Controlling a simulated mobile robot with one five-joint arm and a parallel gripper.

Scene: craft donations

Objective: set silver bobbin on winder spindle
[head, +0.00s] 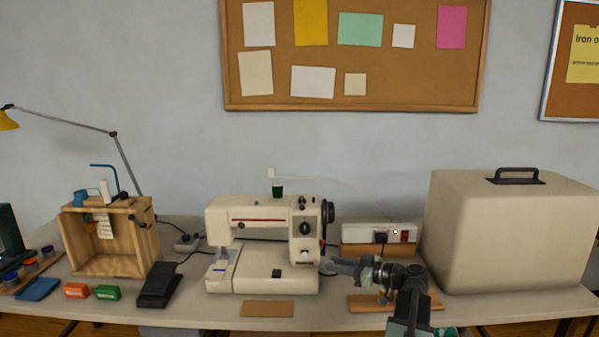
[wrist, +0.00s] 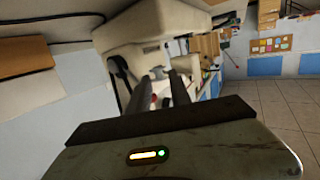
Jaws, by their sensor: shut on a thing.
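My gripper (head: 338,266) points left, low beside the right end of the cream sewing machine (head: 245,215). In the wrist view my gripper (wrist: 161,77) has its two dark fingers close together, shut on a small greyish thing, the silver bobbin (wrist: 158,73), mostly hidden between the tips. In the head view the bobbin is too small to make out. Small dark fittings (head: 303,203) stand on the machine's top right, beside its handwheel (head: 328,216); I cannot tell which is the winder spindle.
A green thread spool (head: 277,190) stands on the machine. A white socket box (head: 380,235) is behind my arm and a big cream case (head: 510,235) to the right. A wooden board (head: 362,302) lies under my gripper. A black pedal (head: 158,285) and wooden box (head: 140,235) are left.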

